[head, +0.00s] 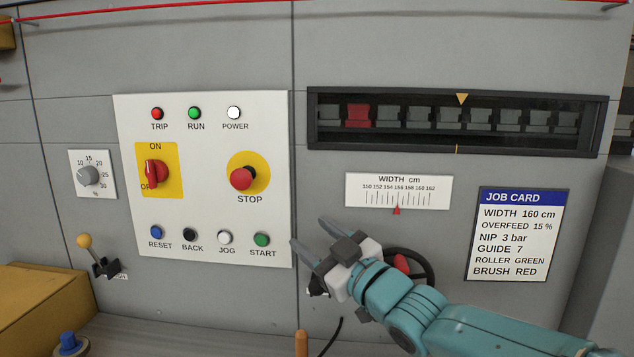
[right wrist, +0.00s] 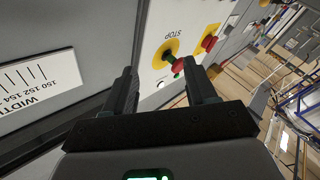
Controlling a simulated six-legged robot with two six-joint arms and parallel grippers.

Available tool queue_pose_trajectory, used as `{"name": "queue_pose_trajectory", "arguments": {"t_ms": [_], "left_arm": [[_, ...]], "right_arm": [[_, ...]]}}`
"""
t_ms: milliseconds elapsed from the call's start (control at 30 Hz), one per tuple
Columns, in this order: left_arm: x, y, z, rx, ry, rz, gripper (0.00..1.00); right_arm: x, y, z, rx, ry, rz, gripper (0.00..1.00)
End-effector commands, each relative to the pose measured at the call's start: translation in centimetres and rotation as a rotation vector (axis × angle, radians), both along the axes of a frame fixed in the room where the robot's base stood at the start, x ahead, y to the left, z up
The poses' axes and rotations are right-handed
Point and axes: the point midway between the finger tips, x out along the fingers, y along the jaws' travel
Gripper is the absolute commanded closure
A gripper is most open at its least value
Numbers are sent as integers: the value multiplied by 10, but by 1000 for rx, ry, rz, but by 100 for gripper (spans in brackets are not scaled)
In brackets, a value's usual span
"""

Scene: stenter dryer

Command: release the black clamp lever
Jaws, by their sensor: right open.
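My right gripper (head: 308,231) is open and empty in front of the grey machine panel, just right of the white control board. Its two fingers point up and left in the head view. In the right wrist view the open right gripper (right wrist: 162,76) has nothing between its fingers. A small black part (head: 317,291) shows just below the gripper; it may be the clamp lever, but I cannot tell, as the gripper and arm cover most of that area. A black handwheel (head: 431,262) with a red hub is partly hidden behind my right arm. My left gripper is not in view.
The white control board (head: 205,252) carries lamps, buttons, a red switch and a red STOP button (head: 241,178). A width scale (head: 398,190) and job card (head: 519,234) are on the right. A yellow-knobbed lever (head: 84,241) and yellow box (head: 40,300) are at left.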

Motion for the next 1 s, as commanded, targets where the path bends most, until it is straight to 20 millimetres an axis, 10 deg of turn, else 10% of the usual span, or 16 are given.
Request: {"name": "queue_pose_trajectory", "arguments": {"t_ms": [333, 800, 1000], "left_arm": [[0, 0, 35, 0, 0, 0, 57], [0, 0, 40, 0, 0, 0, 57], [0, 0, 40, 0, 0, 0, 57]], "right_arm": [[0, 0, 87, -1, 0, -1, 44], [0, 0, 101, 0, 2, 0, 44], [0, 0, 100, 0, 5, 0, 100]]}}
